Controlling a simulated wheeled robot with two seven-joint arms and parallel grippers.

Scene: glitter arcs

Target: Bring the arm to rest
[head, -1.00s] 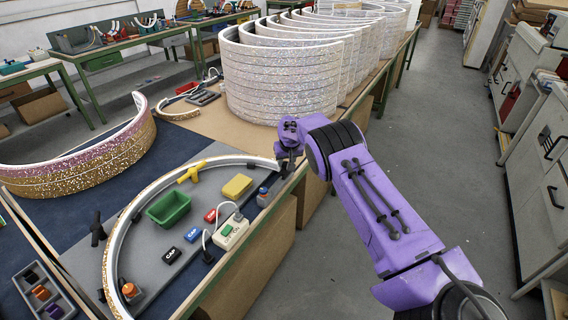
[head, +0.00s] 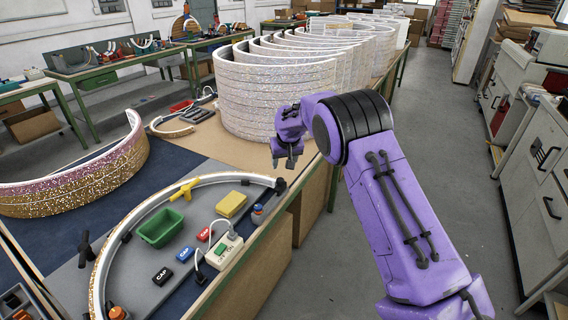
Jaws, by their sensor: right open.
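My right arm is purple and comes in from the lower right. Its gripper (head: 286,163) points down, open and empty, above the table's right edge, beyond the far end of the curved white-rimmed arc (head: 178,193). It appears apart from the arc and from the stacked arcs (head: 278,92) behind it. My left arm and gripper are not in view.
Inside the arc on the grey board lie a green bin (head: 161,228), a yellow block (head: 231,204), a yellow tool (head: 184,190), small caps and a white box (head: 223,251). A glittery arc (head: 85,185) stands at left. The aisle (head: 390,120) at right is clear.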

